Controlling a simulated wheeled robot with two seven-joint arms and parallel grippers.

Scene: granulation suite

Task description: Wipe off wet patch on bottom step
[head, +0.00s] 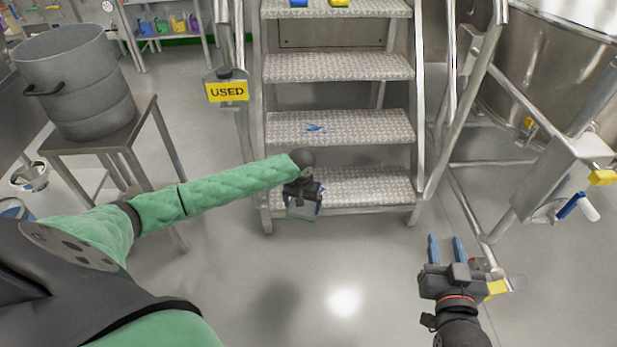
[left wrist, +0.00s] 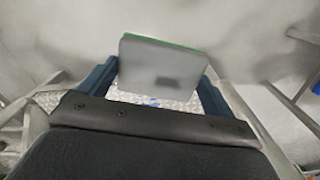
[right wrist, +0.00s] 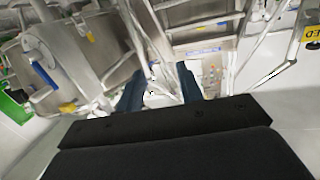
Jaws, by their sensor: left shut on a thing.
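The bottom step (head: 370,188) of the metal stairs has a patterned tread. My left gripper (head: 303,205) is in front of its left part and hides some of it. It is shut on a grey pad with a green edge (left wrist: 163,66), held between its fingers. A blue wet-looking patch (head: 315,128) lies on the step above the bottom one. A small blue spot (left wrist: 152,104) shows below the pad in the left wrist view; I cannot tell which step it is on. My right gripper (head: 446,250) is open and empty over the floor, right of the stairs.
A large grey pot (head: 75,85) stands on a metal table at left. A yellow USED sign (head: 227,91) hangs beside the left stair rail. A metal frame (head: 505,215) and steel vessel stand at right. The floor (head: 290,270) before the stairs is clear.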

